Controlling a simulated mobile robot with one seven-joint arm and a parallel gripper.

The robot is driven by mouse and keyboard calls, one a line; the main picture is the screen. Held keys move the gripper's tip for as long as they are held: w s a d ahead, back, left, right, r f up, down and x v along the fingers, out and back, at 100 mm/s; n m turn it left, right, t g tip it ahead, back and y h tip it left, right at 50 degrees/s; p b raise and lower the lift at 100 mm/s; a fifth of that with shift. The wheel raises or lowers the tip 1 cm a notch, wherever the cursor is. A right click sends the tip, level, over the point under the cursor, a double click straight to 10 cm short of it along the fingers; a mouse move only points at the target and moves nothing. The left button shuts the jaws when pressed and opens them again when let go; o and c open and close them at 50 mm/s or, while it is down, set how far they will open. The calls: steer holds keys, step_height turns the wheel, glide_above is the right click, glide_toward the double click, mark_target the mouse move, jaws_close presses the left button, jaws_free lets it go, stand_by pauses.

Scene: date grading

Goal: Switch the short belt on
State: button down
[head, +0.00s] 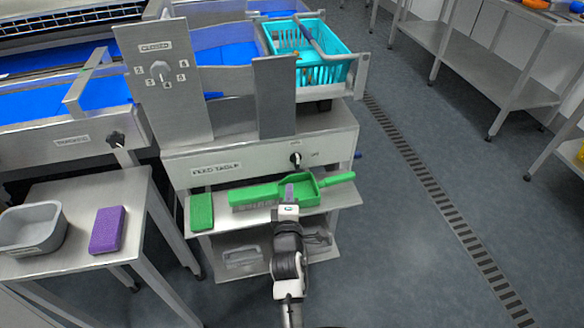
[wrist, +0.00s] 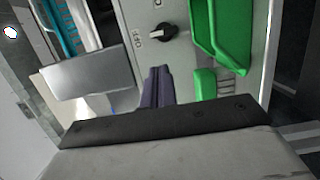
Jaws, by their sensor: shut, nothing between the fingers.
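A black rotary knob (head: 296,159) sits on the white front panel (head: 230,168) marked "FEED TABLE". Small marks are printed above and right of the knob; which one it points to is unclear. It also shows in the wrist view (wrist: 163,32), beyond my fingertips. A blue belt (head: 232,54) lies behind the upright plates above this panel. My gripper (head: 289,190) is shut and empty, in front of and below the knob, apart from it. Its fingers show in the wrist view (wrist: 157,85). Another dark knob (head: 116,140) is on the left machine frame.
A green dustpan (head: 310,187) and a green pad (head: 201,212) lie on the shelf under the panel, around my gripper. A numbered dial (head: 160,72) is on the upright plate. A teal basket (head: 325,70) stands behind. A side table holds a purple sponge (head: 107,230).

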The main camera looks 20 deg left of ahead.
mark_target(297, 162)
steer(key=p+x, duration=0.1)
steer(key=x, duration=0.9)
steer(key=shift+w+d+r+p, duration=0.1)
steer(key=shift+r+p, duration=0.15)
steer(key=shift+p, duration=0.75)
